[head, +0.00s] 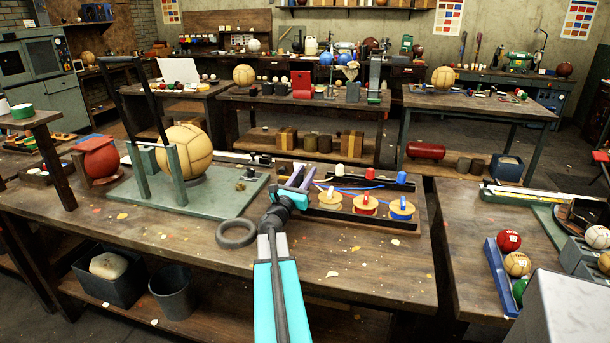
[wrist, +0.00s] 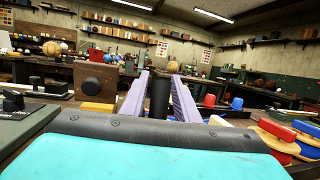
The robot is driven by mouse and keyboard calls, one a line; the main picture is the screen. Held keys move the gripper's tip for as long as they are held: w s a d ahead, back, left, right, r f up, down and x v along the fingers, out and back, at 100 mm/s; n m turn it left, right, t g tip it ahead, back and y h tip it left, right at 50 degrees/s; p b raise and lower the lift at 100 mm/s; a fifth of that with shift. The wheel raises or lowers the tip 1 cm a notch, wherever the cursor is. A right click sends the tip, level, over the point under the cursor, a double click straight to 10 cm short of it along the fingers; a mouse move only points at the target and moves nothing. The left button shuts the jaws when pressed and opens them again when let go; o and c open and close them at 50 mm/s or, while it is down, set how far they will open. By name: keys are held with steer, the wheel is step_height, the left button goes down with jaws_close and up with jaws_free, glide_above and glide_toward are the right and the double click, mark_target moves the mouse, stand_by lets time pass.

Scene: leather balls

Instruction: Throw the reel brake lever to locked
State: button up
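A brown block with a dark knob (wrist: 96,85) stands just left of the fingers. A green base (head: 215,208) carrying a large tan ball (head: 185,153) is farther left. A black ring (head: 236,233) lies on the bench, whose front right is mostly clear.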

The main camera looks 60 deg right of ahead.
mark_target(299, 183)
steer(key=shift+o, duration=0.5)
steer(key=shift+w+f, duration=0.1)
steer(key=shift+a, duration=0.1)
steer(key=shift+a+f, duration=0.1)
steer(key=shift+a, duration=0.05)
steer(key=shift+b+v, duration=0.8)
steer(key=shift+v, duration=2.75)
steer(key=shift+c, duration=0.5)
